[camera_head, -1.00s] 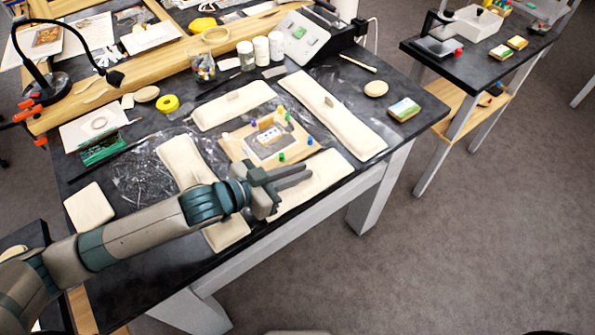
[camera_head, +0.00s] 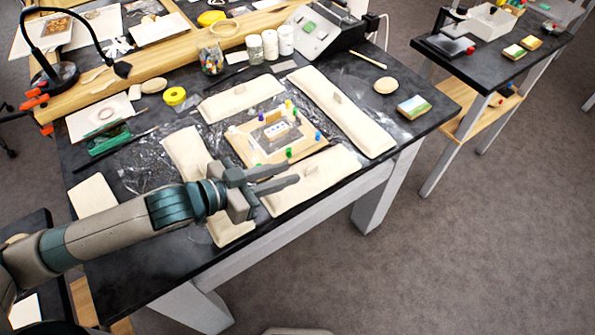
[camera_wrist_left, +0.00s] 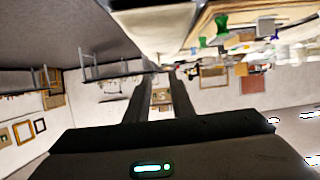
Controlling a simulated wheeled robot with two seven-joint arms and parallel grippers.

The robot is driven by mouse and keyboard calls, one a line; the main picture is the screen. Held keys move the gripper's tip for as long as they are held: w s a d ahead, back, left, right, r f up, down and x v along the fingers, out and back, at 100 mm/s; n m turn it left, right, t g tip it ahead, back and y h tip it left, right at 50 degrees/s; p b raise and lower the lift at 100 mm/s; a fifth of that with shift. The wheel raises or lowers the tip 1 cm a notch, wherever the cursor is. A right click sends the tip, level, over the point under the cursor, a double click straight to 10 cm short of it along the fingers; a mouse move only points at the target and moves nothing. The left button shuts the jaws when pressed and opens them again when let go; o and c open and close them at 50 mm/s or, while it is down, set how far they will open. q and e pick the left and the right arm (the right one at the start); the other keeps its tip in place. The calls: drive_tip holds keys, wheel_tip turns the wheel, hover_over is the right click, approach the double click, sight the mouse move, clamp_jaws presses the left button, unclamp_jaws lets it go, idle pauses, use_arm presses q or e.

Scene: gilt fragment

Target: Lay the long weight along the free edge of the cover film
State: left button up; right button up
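Several long cream padded weights lie around a wooden board (camera_head: 238,145) that carries a small framed piece and coloured pins. The longest-looking weight (camera_head: 352,120), with a small tab on top, lies along the board's right side. Others lie behind it (camera_head: 240,99), at its left (camera_head: 184,148) and at its front (camera_head: 325,168). Clear, wrinkled film (camera_head: 142,172) shows at the left; its edges under the weights are hidden. My left gripper (camera_head: 284,176) is open and empty, over the front weight. Its two fingers show apart in the left wrist view (camera_wrist_left: 161,98). My right gripper is out of view.
A flat cream pad (camera_head: 93,195) lies at the table's left. A round disc (camera_head: 386,86) and a small coloured block (camera_head: 413,107) lie at the right. Jars (camera_head: 270,44) and a desk lamp (camera_head: 60,70) stand behind. Floor is open right of the table.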

use_arm(q)
drive_tip(key=v, duration=0.4)
drive_tip(key=shift+b, duration=0.35)
drive_tip(key=shift+v, duration=0.75)
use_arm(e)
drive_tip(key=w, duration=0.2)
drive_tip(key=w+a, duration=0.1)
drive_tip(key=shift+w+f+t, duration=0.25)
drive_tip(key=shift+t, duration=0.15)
use_arm(q)
drive_tip(key=shift+r, duration=0.1)
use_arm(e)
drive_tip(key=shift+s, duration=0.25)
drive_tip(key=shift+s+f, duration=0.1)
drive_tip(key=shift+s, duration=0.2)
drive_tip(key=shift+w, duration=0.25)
